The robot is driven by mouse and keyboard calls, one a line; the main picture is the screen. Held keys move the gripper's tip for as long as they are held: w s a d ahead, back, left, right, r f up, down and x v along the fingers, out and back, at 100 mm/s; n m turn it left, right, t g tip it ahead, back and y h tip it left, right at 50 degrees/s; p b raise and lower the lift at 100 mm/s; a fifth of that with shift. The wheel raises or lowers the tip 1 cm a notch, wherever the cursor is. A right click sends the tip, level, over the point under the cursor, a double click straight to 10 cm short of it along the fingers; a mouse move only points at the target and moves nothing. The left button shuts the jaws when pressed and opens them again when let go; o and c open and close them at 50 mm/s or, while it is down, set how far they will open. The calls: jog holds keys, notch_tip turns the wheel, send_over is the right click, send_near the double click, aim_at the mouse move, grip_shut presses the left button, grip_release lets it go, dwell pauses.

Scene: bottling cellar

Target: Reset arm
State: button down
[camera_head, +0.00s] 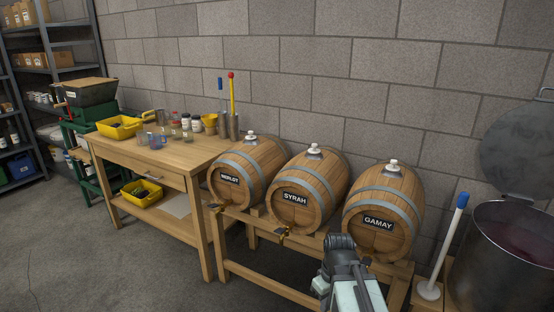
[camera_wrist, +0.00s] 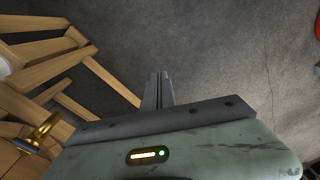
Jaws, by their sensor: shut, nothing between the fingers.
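My gripper (camera_head: 341,241) is raised in front of the barrel rack, just below the Gamay barrel (camera_head: 383,212) in the head view. In the wrist view my gripper's fingers (camera_wrist: 162,77) are together and empty, with grey concrete floor beyond them. I cannot tell from the head view how far the gripper is from the rack.
A wooden rack (camera_head: 262,273) holds the Merlot barrel (camera_head: 247,172), the Syrah barrel (camera_head: 308,190) and the Gamay barrel. A brass tap (camera_wrist: 38,135) is close at left. A steel pot (camera_head: 505,262) stands right. A workbench (camera_head: 185,155) with jars stands left. Floor at left is clear.

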notch_tip(320, 180, up, 17)
jog(key=s+d+m+p, duration=0.1)
jog(key=m+p, duration=0.5)
jog(key=p, duration=1.1)
jog(key=shift+d+m+h, duration=0.3)
jog(key=shift+d, duration=0.05)
jog(key=shift+d, duration=0.1)
